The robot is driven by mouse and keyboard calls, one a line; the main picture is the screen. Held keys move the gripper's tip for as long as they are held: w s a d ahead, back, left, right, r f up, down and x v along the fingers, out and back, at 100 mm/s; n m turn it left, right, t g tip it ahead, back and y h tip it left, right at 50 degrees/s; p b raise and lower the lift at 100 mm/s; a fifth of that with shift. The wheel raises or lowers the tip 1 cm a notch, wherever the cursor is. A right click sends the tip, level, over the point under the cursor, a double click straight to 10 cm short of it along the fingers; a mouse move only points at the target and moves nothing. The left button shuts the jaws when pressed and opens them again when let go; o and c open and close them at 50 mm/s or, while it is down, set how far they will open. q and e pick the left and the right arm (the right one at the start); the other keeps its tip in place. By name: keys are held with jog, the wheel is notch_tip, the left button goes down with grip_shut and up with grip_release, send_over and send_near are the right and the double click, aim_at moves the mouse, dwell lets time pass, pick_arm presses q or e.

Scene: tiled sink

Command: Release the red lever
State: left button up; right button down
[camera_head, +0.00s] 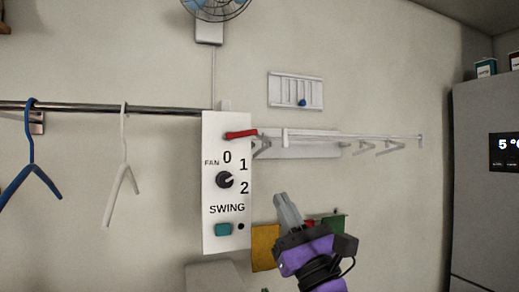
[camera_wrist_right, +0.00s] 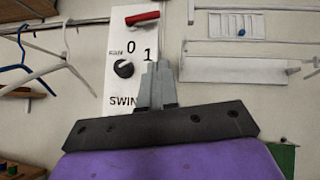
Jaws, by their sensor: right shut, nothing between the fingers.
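The red lever (camera_head: 241,134) sticks out nearly level near the top right of the white fan panel (camera_head: 213,165). In the right wrist view the red lever (camera_wrist_right: 142,18) is at the top, above the fingertips. My right gripper (camera_head: 283,198) is shut and empty, below and to the right of the lever and apart from it. Its closed fingers (camera_wrist_right: 158,68) point up and overlap the right part of the panel in the wrist view. My left gripper is not in view.
A metal rod (camera_head: 75,107) with a blue hanger (camera_head: 31,150) and a white hanger (camera_head: 122,180) runs left of the panel. A white wall rack (camera_head: 350,135) extends right of the lever. A grey fridge (camera_head: 485,200) stands far right. Bare wall lies between rack and fridge.

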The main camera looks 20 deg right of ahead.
aim_at(240, 134)
jog(key=s+r+p+x, duration=0.1)
jog(key=s+p+x, duration=0.1)
jog(key=p+x, duration=0.5)
jog(key=x, duration=0.6)
jog(key=shift+r+p, duration=0.4)
jog(key=shift+w+a, duration=0.1)
